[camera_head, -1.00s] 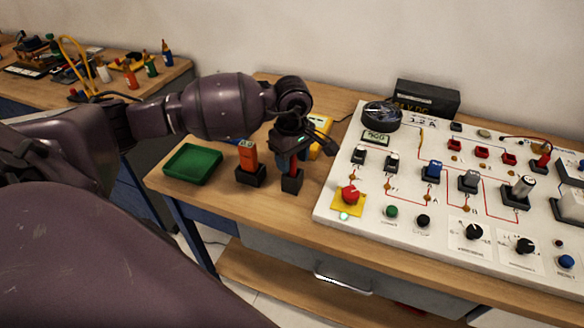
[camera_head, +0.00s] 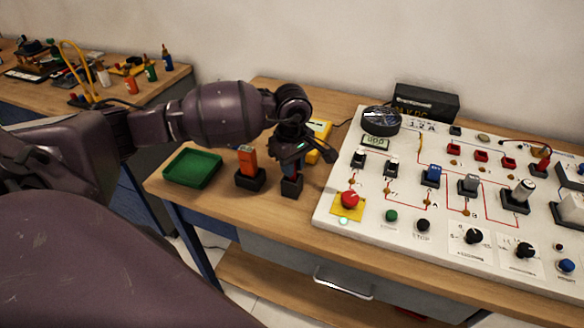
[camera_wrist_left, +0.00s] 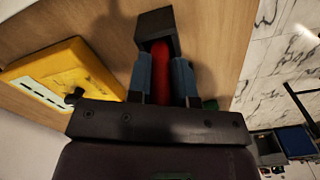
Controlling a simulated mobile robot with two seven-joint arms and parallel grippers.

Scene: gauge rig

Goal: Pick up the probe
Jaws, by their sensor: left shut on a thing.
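The red probe (camera_wrist_left: 160,62) stands in a small dark square holder, which shows in the wrist view (camera_wrist_left: 155,22) and in the head view (camera_head: 291,187). My left gripper (camera_head: 290,168) is right above this holder on the wooden bench. Its two blue-grey fingers (camera_wrist_left: 160,75) are shut on the probe, one on each side. The probe's lower end is still at the holder's mouth. In the head view the fingers and wrist hide most of the probe. My right gripper is in neither view.
An orange tool (camera_head: 247,160) stands in a second dark holder (camera_head: 250,181) close to the left. A green tray (camera_head: 192,169) lies further left. A yellow meter (camera_head: 318,135) is behind my gripper. The white panel (camera_head: 330,205) with switches and knobs is to the right.

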